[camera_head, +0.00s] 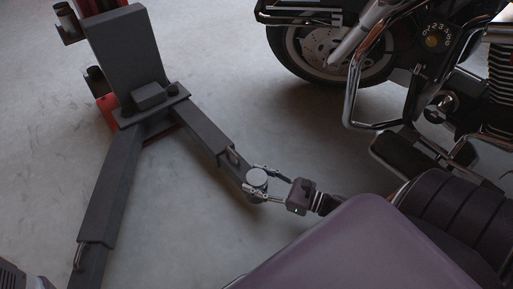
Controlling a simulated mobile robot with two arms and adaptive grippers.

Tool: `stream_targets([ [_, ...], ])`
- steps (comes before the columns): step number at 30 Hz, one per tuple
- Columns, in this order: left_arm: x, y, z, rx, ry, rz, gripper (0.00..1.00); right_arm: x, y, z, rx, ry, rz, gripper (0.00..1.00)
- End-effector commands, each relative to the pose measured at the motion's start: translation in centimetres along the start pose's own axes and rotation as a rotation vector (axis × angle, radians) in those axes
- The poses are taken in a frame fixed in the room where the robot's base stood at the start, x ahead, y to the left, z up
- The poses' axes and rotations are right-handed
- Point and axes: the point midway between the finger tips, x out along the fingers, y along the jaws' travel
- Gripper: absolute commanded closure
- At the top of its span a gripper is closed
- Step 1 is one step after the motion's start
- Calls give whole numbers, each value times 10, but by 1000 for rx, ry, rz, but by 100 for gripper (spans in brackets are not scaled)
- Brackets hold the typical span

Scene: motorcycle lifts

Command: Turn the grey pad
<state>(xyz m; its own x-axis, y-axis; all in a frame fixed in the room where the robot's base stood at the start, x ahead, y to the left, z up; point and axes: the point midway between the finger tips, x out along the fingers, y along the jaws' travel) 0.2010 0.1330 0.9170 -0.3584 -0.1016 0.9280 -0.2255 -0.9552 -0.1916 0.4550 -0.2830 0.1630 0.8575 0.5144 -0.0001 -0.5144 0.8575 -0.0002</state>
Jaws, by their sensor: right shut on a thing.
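The grey pad (257,176) is a small round disc at the free end of the lift's right-hand arm (205,137), near the middle of the view. My right gripper (258,182) comes in from the right, with one finger on the far side of the pad and one on the near side. It is shut on the pad. The fingers cover parts of the pad's rim, and its underside is hidden. My left gripper is not in view.
The dark lift post (125,50) stands at the upper left, with another lift arm (110,190) running to the lower left. A motorcycle (425,70) with chrome bars fills the upper right. Bare concrete floor (185,215) lies between the lift arms.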

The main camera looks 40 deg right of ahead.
Motion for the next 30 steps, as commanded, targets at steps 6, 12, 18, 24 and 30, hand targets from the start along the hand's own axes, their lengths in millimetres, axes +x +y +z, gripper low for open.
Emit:
stream_targets([
  [6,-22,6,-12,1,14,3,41,0,-2,-6,-7,2,151,77],
  [12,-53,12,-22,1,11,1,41,0,-2,-10,-8,3,336,77],
  [18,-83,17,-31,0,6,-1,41,1,-3,-9,-7,5,522,77],
  [24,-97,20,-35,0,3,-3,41,1,-2,-6,-4,6,679,77],
  [30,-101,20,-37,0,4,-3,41,2,-2,-4,-1,8,812,77],
])
